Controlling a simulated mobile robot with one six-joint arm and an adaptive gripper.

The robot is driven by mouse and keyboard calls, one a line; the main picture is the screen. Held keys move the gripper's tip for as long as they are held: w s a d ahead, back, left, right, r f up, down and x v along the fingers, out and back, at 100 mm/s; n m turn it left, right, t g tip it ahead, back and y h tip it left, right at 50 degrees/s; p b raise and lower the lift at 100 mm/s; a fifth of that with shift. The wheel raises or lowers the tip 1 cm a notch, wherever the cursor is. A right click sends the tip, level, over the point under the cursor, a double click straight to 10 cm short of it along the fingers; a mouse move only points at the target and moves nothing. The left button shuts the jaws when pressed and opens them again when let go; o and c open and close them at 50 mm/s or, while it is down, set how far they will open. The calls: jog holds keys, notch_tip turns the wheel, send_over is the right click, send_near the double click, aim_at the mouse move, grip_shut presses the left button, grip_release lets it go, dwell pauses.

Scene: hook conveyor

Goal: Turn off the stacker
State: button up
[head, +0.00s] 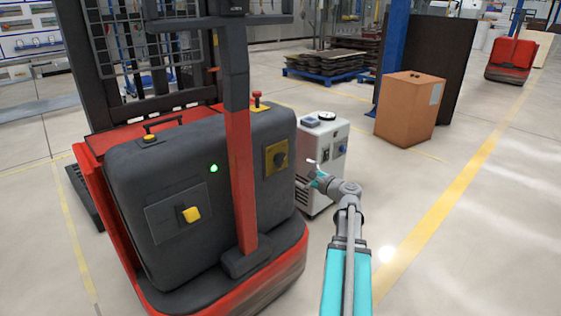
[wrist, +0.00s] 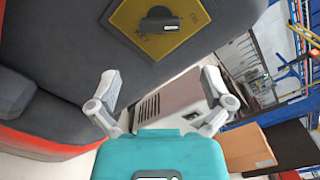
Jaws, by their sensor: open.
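The stacker (head: 185,165) is a dark grey and red machine filling the left of the head view. A green light (head: 213,168) glows on its panel. A yellow plate (head: 269,169) with a black key switch (head: 280,159) is on the panel's right. In the wrist view, the yellow plate (wrist: 128,18) and black switch (wrist: 158,20) show at the top, with the words ON and KEY; the handle lies roughly across the picture. My gripper (head: 314,169) is open and empty, right of the switch and apart from it. Its two fingers spread below the plate in the wrist view (wrist: 163,82).
A yellow knob (head: 191,214) and a red button (head: 256,96) are also on the stacker. A white cabinet (head: 322,160) stands close behind my gripper. A brown box (head: 409,108) stands farther right.

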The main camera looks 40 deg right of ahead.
aim_at(283, 161)
jog(key=w, duration=1.1)
jog(key=shift+a, duration=0.4)
jog(key=c, duration=1)
